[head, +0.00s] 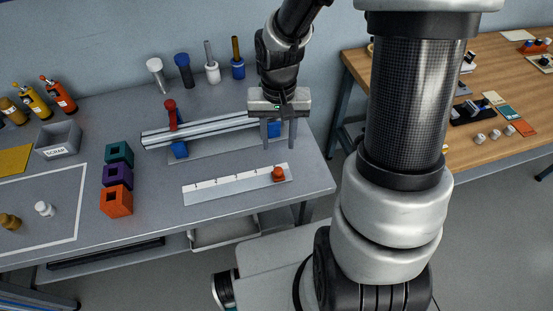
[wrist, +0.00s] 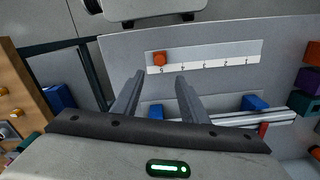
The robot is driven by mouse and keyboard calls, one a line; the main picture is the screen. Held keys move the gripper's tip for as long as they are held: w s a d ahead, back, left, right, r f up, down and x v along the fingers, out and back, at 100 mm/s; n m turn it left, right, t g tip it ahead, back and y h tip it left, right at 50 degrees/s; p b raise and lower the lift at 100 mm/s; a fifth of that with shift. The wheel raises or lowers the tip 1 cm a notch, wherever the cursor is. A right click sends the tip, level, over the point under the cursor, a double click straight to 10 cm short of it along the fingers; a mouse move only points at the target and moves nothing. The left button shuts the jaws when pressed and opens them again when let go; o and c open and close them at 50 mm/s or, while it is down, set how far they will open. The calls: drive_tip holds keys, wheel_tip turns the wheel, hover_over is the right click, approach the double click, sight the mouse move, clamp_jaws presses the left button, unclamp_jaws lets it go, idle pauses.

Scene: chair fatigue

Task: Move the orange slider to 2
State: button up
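The orange slider (head: 278,173) sits at the right end of a white numbered scale (head: 225,185) on the grey table. In the wrist view the slider (wrist: 159,59) stands at the left end of the scale (wrist: 220,55), by a mark that looks like 5; the small numbers are hard to read. My gripper (head: 279,145) is open and empty, fingers pointing down, above the table behind the slider. In the wrist view my gripper (wrist: 160,75) shows its two fingers apart, with the slider beyond the tips and not between them.
A metal rail (head: 205,130) with a red handle (head: 170,115) lies behind the scale. Green, purple and orange (head: 116,200) blocks stand left of the scale. The table's front edge is close to the scale. A wooden table (head: 490,80) stands at right.

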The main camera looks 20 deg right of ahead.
sight(278, 169)
wheel_tip(278, 169, down, 12)
drive_tip(key=shift+r+b, duration=0.1)
drive_tip(key=shift+b, duration=0.75)
drive_tip(key=shift+c, duration=0.2)
clamp_jaws()
